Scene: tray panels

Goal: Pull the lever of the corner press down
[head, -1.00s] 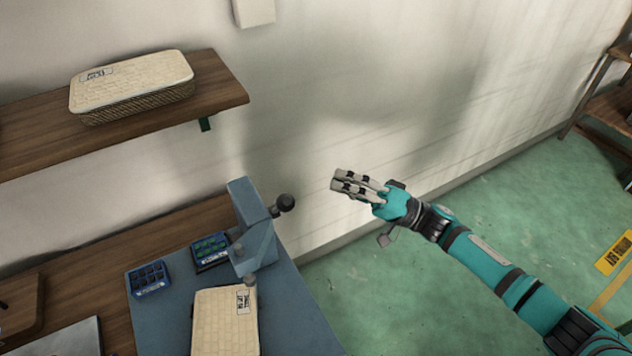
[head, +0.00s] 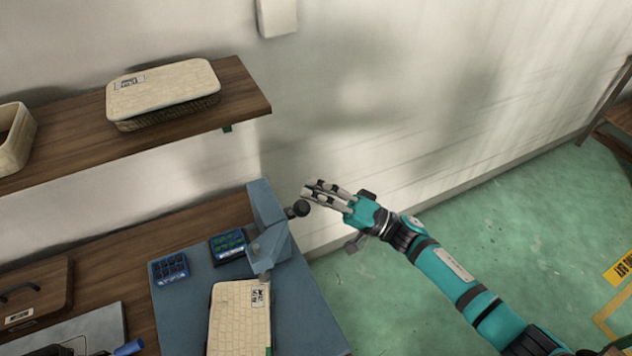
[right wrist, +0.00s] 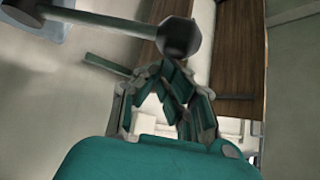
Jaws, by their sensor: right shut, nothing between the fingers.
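The corner press (head: 266,220) is a blue-grey upright body on a blue-grey bench plate. Its lever ends in a dark round knob (head: 299,208) that sticks out to the right. My right gripper (head: 306,191) is shut and empty, with its fingertips close to the knob, just above and right of it in the head view. I cannot tell whether they touch. In the right wrist view the lever knob (right wrist: 179,38) is large, above the fingers of the right gripper (right wrist: 165,72). My left gripper is not in view.
A woven cream panel (head: 238,318) lies below the press on the plate (head: 310,320). Two small blue trays (head: 168,268) sit left of the press. A shelf (head: 245,92) above holds a lidded basket (head: 163,88). The green floor at right is open.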

